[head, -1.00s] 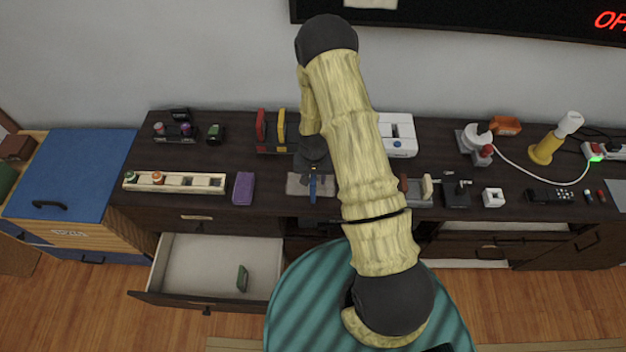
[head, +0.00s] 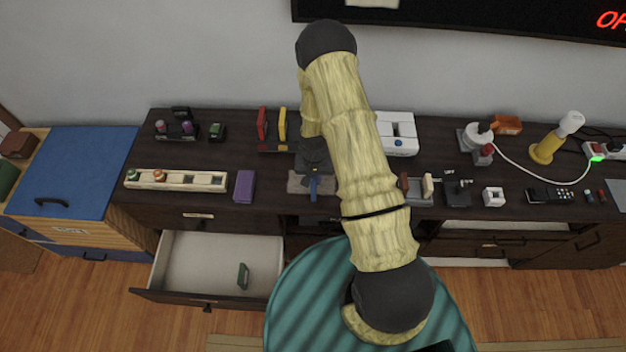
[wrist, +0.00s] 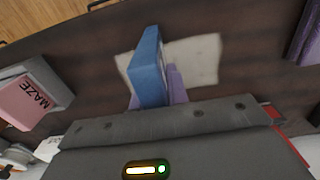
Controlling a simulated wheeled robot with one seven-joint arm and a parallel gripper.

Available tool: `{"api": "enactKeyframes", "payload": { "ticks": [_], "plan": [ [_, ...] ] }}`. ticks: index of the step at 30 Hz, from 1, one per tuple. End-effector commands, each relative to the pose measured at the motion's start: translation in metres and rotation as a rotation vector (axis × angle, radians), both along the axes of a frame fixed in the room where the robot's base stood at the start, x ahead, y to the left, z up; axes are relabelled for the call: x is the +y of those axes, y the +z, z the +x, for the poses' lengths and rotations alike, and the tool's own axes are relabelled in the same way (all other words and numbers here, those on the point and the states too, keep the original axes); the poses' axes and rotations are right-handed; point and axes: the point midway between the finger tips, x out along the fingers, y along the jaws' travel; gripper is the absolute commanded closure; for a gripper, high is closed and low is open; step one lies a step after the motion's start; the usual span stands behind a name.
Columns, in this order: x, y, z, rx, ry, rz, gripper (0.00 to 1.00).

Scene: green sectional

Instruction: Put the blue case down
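The blue case (head: 313,187) is a narrow upright block at the front middle of the dark cabinet top (head: 270,190). In the wrist view the blue case (wrist: 148,68) stands out beyond the gripper's edge, over a pale beige mat (wrist: 195,58). The mat (head: 296,184) also shows in the head view, behind and beside the case. My gripper (wrist: 156,92) has lilac fingers on both sides of the case and is shut on it. My arm hides part of the area to the right. I cannot tell whether the case touches the mat.
A purple box (head: 244,186) and a wooden tray with several slots (head: 205,181) stand to the left. Red and yellow upright pieces (head: 282,123) stand behind. A pink block marked MAZE (wrist: 25,98) is close by in the wrist view. An open drawer (head: 205,262) juts out below.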

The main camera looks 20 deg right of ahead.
Motion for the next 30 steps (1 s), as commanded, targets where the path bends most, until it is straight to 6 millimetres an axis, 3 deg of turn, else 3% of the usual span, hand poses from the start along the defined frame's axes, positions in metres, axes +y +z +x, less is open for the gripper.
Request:
{"api": "enactKeyframes", "payload": {
  "ticks": [8,14,30],
  "plan": [
    [-0.001,0.001,0.000,-0.001,-0.001,0.000,1.00],
    [-0.001,0.013,0.001,-0.002,-0.002,0.000,1.00],
    [0.002,0.092,0.001,-0.003,0.004,0.000,1.00]
  ]
}}
